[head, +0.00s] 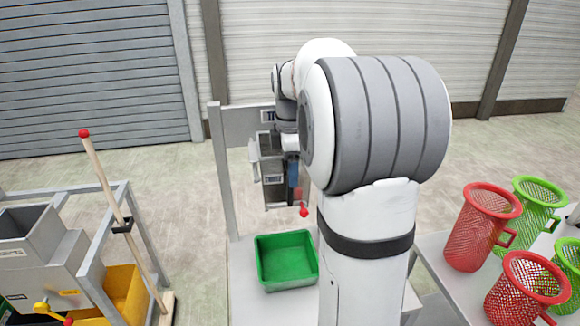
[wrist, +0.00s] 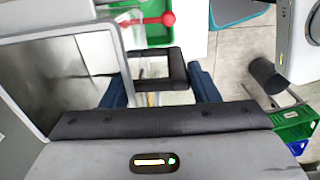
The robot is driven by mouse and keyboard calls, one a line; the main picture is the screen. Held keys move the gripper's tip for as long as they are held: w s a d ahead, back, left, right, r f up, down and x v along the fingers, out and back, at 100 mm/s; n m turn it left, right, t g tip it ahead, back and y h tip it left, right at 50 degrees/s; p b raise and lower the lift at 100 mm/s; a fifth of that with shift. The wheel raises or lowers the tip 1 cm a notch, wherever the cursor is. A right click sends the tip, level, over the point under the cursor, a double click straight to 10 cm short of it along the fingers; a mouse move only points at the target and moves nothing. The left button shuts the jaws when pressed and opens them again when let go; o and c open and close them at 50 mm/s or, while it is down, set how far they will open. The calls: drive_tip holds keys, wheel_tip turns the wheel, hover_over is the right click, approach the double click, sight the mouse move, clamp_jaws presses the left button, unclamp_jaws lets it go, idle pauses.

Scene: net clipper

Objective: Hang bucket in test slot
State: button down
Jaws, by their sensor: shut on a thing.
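The bucket (wrist: 62,85) is a grey metal box with an open top, at the left of the wrist view. Its black handle (wrist: 160,55) lies between the blue fingers of my gripper (wrist: 160,88), which is shut on it. In the head view, the bucket (head: 270,165) is upright at the test stand (head: 222,170), a grey frame with a partly covered sign (head: 267,116). My gripper (head: 292,172) is at its right side there, mostly hidden by my arm. The slot itself is hidden, so I cannot tell whether the bucket rests in it.
A green tray (head: 261,262) stands below the bucket. A red-knobbed lever (head: 303,212) is just above the tray. A grey machine (head: 40,255) with a red-tipped wooden pole (head: 108,185) is at left. Red and green mesh baskets (head: 482,228) stand on a table at right.

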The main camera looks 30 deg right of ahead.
drive_tip(key=shift+f+b, duration=0.45)
drive_tip(key=shift+f, duration=0.25)
drive_tip(key=shift+c, duration=2.2)
unclamp_jaws()
